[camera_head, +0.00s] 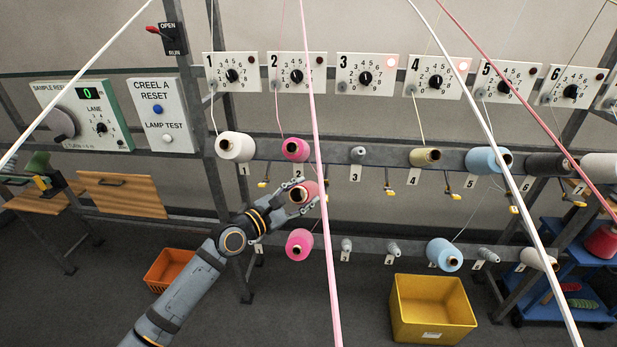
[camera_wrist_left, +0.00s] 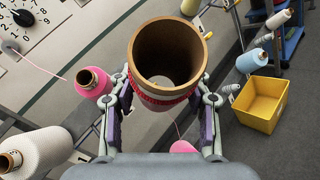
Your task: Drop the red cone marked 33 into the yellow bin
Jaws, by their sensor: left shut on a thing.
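My left gripper (camera_head: 307,197) is shut on a cone (camera_head: 300,190) with red yarn, in front of the creel between the upper and lower rows. In the left wrist view the cone's wide brown tube (camera_wrist_left: 167,55) sits between the fingers (camera_wrist_left: 165,105), with a band of red yarn below its open end. No number is readable on it. The yellow bin (camera_head: 432,328) stands on the floor at the lower right, apart from the gripper; it also shows in the left wrist view (camera_wrist_left: 252,112). My right gripper is not in view.
Pink cones sit close by on the upper peg (camera_head: 295,149) and lower peg (camera_head: 299,244). A blue cone (camera_head: 444,254) sits above the bin. An orange bin (camera_head: 168,268) stands at left. Another red cone (camera_head: 603,241) is on the blue cart (camera_head: 556,264). Yarn strands cross the view.

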